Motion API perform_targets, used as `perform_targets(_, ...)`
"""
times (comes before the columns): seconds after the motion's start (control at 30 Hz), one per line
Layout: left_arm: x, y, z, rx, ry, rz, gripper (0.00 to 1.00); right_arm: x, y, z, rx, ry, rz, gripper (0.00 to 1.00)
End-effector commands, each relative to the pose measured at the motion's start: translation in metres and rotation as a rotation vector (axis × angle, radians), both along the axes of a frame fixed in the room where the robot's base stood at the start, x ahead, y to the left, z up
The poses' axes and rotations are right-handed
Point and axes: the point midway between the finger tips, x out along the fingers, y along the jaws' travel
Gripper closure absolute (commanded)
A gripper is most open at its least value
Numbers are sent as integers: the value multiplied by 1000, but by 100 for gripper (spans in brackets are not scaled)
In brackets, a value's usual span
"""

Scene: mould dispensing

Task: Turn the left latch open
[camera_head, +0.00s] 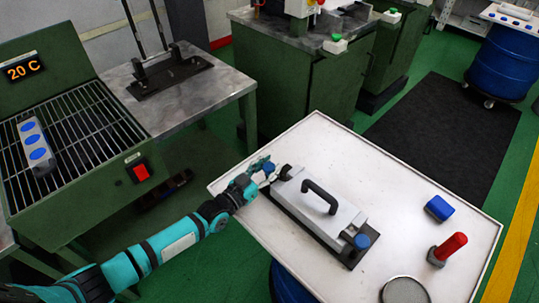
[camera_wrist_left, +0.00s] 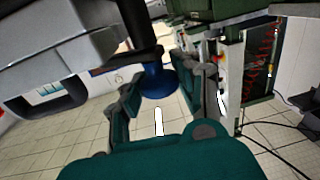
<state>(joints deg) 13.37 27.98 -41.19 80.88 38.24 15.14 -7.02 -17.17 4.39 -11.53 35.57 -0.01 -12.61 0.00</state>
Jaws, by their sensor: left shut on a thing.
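The grey mould (camera_head: 335,216) lies on a black base plate on the white-topped table, with a black arched handle (camera_head: 318,196) on top. Its left latch (camera_head: 268,168) has a blue knob at the mould's upper-left end. The right latch (camera_head: 362,241) has a blue knob at the lower-right end. My left gripper (camera_head: 262,170) reaches in from the left and is shut on the left latch's knob. In the left wrist view the blue knob (camera_wrist_left: 158,83) sits between the two fingers, under a black stem. The grey mould (camera_wrist_left: 60,50) fills the upper left there. My right gripper is not seen.
A blue block (camera_head: 438,208), a red-handled tool (camera_head: 449,248) and a round dish (camera_head: 404,291) are on the table's right part. A grill (camera_head: 75,140) with a 20 C display stands at left. Green machine cabinets (camera_head: 290,75) stand behind.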

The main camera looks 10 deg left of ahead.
Motion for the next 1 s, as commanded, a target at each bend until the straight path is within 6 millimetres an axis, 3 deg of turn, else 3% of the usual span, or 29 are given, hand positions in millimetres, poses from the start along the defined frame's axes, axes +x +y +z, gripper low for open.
perform_targets(0.03, -3, -2, 6, -10, 13, 49, 100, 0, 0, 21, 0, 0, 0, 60)
perform_targets(0.3, -2, -2, 2, -5, 9, 264, 100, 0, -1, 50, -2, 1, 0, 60)
perform_targets(0.6, -1, -1, -1, 1, 5, 410, 100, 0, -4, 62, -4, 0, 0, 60)
perform_targets(1.0, -1, 0, -2, 3, 0, 459, 100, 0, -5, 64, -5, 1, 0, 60)
